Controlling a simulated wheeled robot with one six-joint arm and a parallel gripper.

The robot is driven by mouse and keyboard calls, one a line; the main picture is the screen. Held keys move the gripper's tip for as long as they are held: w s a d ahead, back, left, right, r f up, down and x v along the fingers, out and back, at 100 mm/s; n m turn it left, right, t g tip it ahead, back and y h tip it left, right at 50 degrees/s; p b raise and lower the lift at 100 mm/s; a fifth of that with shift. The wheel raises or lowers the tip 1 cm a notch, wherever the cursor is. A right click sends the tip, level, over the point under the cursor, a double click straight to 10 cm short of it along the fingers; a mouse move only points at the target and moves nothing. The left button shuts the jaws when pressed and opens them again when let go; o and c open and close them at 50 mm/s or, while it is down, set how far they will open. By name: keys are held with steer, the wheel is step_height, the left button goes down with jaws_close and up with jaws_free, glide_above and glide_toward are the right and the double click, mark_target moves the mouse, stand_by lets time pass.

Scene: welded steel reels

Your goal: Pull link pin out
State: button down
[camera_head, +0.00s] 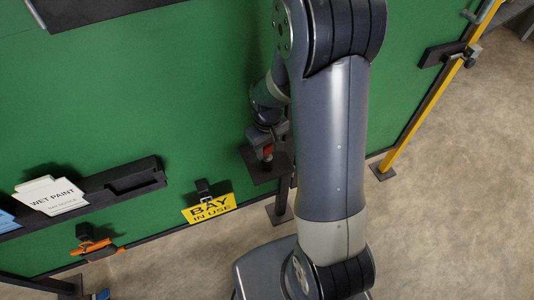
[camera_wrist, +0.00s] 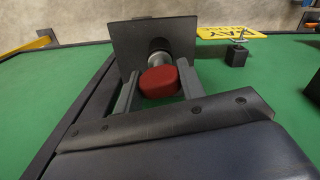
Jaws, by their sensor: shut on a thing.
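The link pin shows a red head (camera_wrist: 160,82) in the wrist view, with a grey metal shank behind it entering a dark round socket on a dark plate (camera_wrist: 127,42). My gripper (camera_wrist: 156,88) has one finger on each side of the red head and is shut on it. In the head view the red head (camera_head: 268,151) shows small below my wrist, above the dark plate (camera_head: 262,170) near the green panel. My arm hides part of this area. How far the shank sits in the socket cannot be told.
A green panel (camera_head: 120,100) stands close behind the pin. A yellow bay sign (camera_head: 209,208) hangs on a dark bracket to the left. A dark ledge (camera_head: 130,180) holds white notice cards (camera_head: 50,196). A yellow post (camera_head: 425,105) stands at right. Bare floor lies at lower right.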

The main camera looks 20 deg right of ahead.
steer(key=shift+r+p, duration=0.3)
steer(key=shift+r, duration=0.3)
step_height(320, 180, up, 11)
steer(key=p, duration=0.8)
stand_by(1.2)
